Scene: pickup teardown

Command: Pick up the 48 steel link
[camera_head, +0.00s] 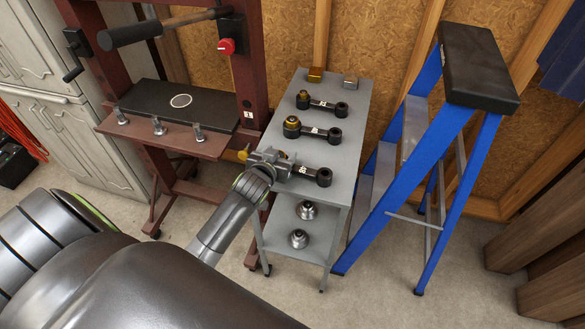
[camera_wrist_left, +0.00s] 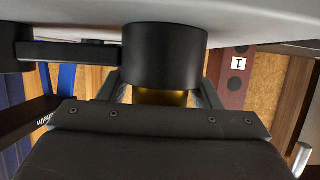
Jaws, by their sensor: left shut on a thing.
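Three black links lie in a row on the grey cart top. My left gripper (camera_head: 268,160) is shut on the large round end of the nearest link (camera_head: 312,172). That link's bar points right to its small end, and its white label is too small to read surely. In the left wrist view the held link's black round end (camera_wrist_left: 163,55) sits between my left fingers (camera_wrist_left: 160,92), with brass below it. I cannot tell whether it touches the top. The middle link (camera_head: 318,132) and the far link (camera_head: 325,104) lie behind. My right gripper is not in view.
The grey cart (camera_head: 346,92) also bears a brass block (camera_head: 315,74) and a steel block (camera_head: 350,80) at the back. Two metal parts stand on its lower shelf. A red-brown press frame (camera_head: 248,80) is left, a blue stepladder (camera_head: 400,190) close right.

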